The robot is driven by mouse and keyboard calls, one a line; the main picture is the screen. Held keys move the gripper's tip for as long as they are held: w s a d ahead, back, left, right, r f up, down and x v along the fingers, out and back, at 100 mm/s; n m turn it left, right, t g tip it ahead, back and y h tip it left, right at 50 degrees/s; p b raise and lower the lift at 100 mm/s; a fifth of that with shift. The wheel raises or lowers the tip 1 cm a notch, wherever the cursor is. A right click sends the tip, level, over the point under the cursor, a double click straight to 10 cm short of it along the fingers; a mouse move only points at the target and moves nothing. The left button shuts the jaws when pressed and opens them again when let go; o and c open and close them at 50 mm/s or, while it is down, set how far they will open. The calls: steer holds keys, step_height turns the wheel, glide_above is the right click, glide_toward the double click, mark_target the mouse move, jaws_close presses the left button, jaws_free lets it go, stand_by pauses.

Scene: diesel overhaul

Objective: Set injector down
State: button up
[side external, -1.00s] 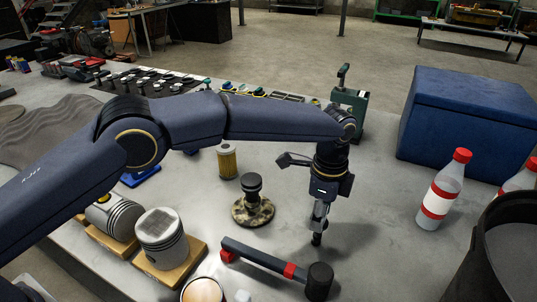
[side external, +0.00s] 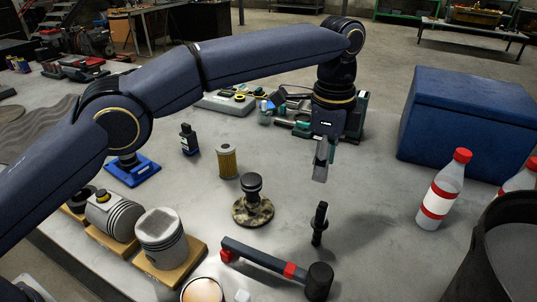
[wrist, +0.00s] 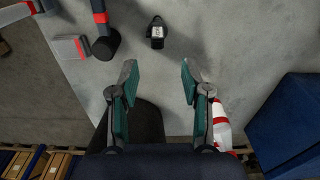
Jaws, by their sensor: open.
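The injector (side external: 319,224) is a slim black part standing upright on the grey table, right of the camouflage-patterned disc and behind the hammer head. In the wrist view the injector (wrist: 156,32) shows from above as a short dark shape with a pale label, beyond my fingertips. My gripper (side external: 321,172) is above the injector and apart from it, with clear air between. In the wrist view my gripper (wrist: 155,72) has its two green-padded fingers spread wide with nothing between them.
A hammer (side external: 262,261) lies in front of the injector. The camouflage disc with black knob (side external: 253,206) and a yellow filter (side external: 227,161) stand to the left. A red-capped bottle (side external: 441,192), a blue box (side external: 468,125) and a black bin (side external: 505,255) are right. Table between injector and bottle is clear.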

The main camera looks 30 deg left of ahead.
steer(key=s+a+r+n+t, duration=0.1)
steer(key=a+r+n, duration=0.4)
steer(key=a+r, duration=0.6)
steer(key=s+a+r+n+t, duration=0.1)
steer(key=s+a+n, duration=0.2)
steer(key=s+a, duration=0.3)
steer(key=s+a+r+n+t, duration=0.1)
steer(key=s+a+n, duration=0.15)
steer(key=a, duration=0.55)
steer(key=s+a+f+n+t, duration=0.1)
steer(key=s+a+f+n, duration=0.2)
steer(key=s, duration=0.5)
steer(key=s+a+f+n+t, duration=0.1)
steer(key=s+a+f+n, duration=0.3)
steer(key=s, duration=0.4)
steer(key=a+f, duration=0.1)
steer(key=a, duration=0.1)
steer(key=shift+s+a+f, duration=0.25)
steer(key=shift+s+a, duration=0.15)
